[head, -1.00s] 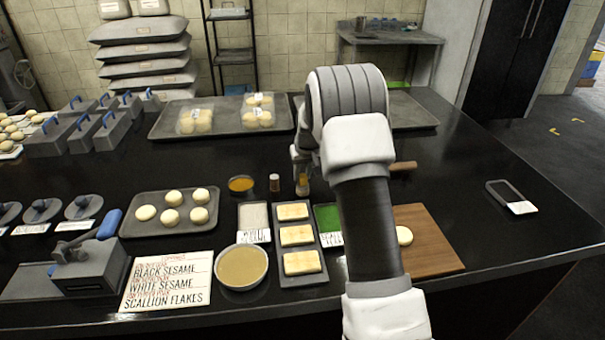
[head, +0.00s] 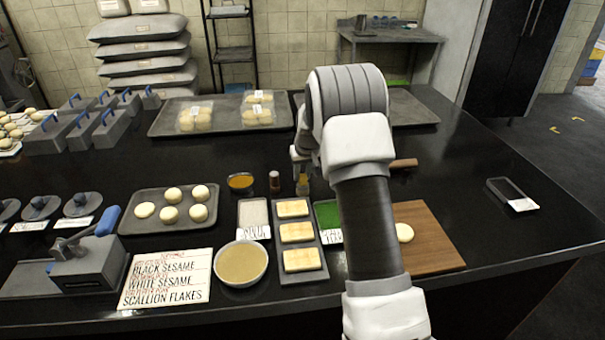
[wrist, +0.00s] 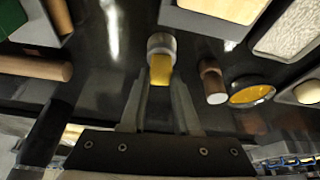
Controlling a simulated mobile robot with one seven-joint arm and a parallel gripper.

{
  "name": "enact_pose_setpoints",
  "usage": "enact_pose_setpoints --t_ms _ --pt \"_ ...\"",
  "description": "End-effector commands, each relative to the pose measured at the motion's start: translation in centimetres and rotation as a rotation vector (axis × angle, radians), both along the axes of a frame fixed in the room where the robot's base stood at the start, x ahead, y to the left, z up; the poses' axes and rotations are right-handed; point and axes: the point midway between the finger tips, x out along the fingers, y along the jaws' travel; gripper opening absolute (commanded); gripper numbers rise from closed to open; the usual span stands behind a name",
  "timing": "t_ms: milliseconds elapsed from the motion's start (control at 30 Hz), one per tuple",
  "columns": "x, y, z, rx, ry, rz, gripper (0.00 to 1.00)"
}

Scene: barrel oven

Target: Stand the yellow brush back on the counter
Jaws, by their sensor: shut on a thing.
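The yellow brush (head: 302,186) is upright at the counter behind the tray of pale slabs, partly hidden by my arm in the head view. In the wrist view the yellow brush (wrist: 160,70) shows a yellow part and a pale grey round end, between my fingertips. My gripper (wrist: 161,88) is shut on it. In the head view my gripper (head: 301,160) is mostly hidden behind my arm. I cannot tell whether the brush touches the counter.
A slab tray (head: 312,268) and green container (head: 327,215) lie in front. A wooden rolling pin (head: 404,163) is to the right. The counter's right side is mostly free.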

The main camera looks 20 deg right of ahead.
Motion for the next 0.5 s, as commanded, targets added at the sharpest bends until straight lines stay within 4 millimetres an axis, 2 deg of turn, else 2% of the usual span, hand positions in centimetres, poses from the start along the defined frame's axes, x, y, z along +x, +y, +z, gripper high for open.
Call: enact_pose_setpoints --t_ms 133,167,333,500 --pt "0.0 0.0 0.01 0.0 0.0 0.0 0.0" --pt "0.0 0.0 0.01 0.0 0.0 0.0 0.33" --pt "0.01 0.0 0.01 0.0 0.0 0.0 0.64" --pt "0.0 0.0 0.02 0.0 0.0 0.0 0.65"
